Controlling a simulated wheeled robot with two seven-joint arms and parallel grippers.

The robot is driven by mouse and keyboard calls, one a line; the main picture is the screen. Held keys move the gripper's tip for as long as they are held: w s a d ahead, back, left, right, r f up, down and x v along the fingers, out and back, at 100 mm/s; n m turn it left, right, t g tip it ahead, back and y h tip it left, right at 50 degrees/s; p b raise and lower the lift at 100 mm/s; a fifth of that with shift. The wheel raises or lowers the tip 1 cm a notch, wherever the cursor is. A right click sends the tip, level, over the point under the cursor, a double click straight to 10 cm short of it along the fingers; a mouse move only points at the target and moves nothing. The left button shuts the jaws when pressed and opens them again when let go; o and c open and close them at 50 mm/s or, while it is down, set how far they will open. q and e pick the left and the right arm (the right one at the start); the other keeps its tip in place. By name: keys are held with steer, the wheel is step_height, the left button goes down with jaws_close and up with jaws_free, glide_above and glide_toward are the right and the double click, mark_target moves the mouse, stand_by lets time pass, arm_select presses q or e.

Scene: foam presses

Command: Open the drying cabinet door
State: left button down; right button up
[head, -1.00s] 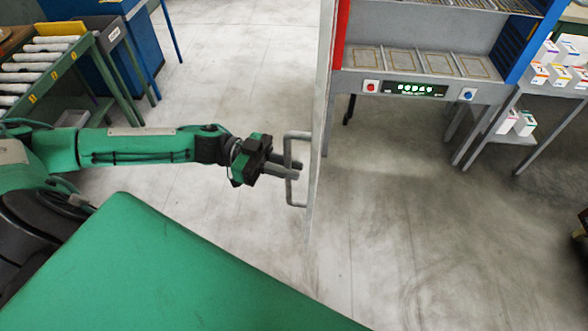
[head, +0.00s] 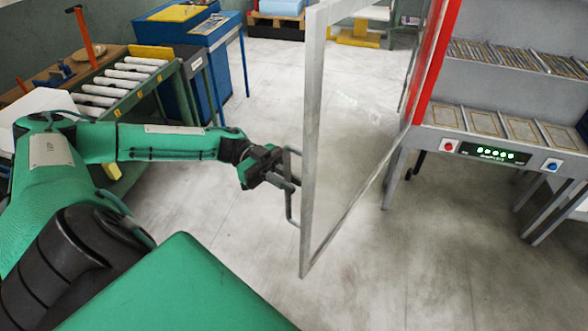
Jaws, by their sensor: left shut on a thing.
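The drying cabinet (head: 487,150) stands at the right, with a red post, shelves of framed panels and a lit control strip. Its door (head: 311,150), a grey frame around a clear pane, stands swung out from the cabinet's left side toward me. A grey bar handle (head: 289,208) sits on the door's near edge. My left gripper (head: 284,182) is shut on the handle, with its fingers around the upright bar. My right gripper is not in view.
A roller conveyor (head: 118,85) and blue cabinets (head: 190,35) stand at the upper left. Beyond the door are a pallet and a yellow stand (head: 358,35). The floor between the door and the cabinet is clear.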

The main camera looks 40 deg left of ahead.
arm_select(q)
steer(key=shift+a, duration=0.15)
steer(key=c, duration=1.5)
jaws_free()
steer(key=a+b, duration=0.5)
steer(key=a, duration=0.8)
steer(key=shift+a, duration=0.4)
steer(key=shift+f, duration=0.1)
